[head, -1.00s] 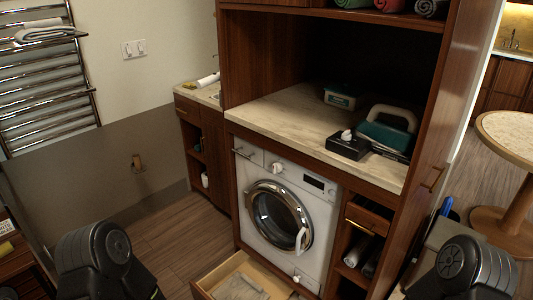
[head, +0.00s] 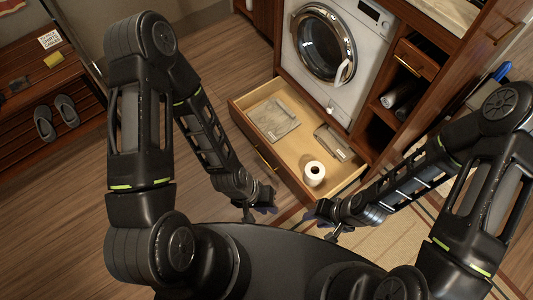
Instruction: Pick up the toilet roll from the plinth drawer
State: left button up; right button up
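The plinth drawer (head: 268,162) is pulled open below the washing machine. The white toilet roll (head: 314,173) stands upright in its right front part, its round top and core hole facing up. My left gripper (head: 258,212) is outside the drawer, in front of its front panel and left of the roll. My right gripper (head: 325,220) is also outside, in front of the drawer's right end. Neither gripper touches the roll. Both are small and dark here, and their finger gaps are hard to make out.
A grey flat packet (head: 273,119) and another grey item (head: 334,142) lie in the drawer. The washing machine (head: 335,50) stands above it. A shelf unit (head: 400,90) rises to the right. A bench with slippers (head: 57,115) is at left; the wooden floor between is clear.

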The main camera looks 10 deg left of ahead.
aim_at(314, 172)
jog(key=i+l, duration=0.15)
jog(key=l, duration=0.25)
jog(key=i+l+u, duration=0.15)
jog(key=l, duration=0.25)
jog(key=i+l, duration=0.15)
jog(key=l, duration=0.3)
jog(key=i+l+u, duration=0.15)
jog(key=l, duration=0.25)
jog(key=i+l, duration=0.1)
jog(key=l, duration=0.35)
jog(key=i+l+u, duration=0.15)
jog(key=l, duration=0.3)
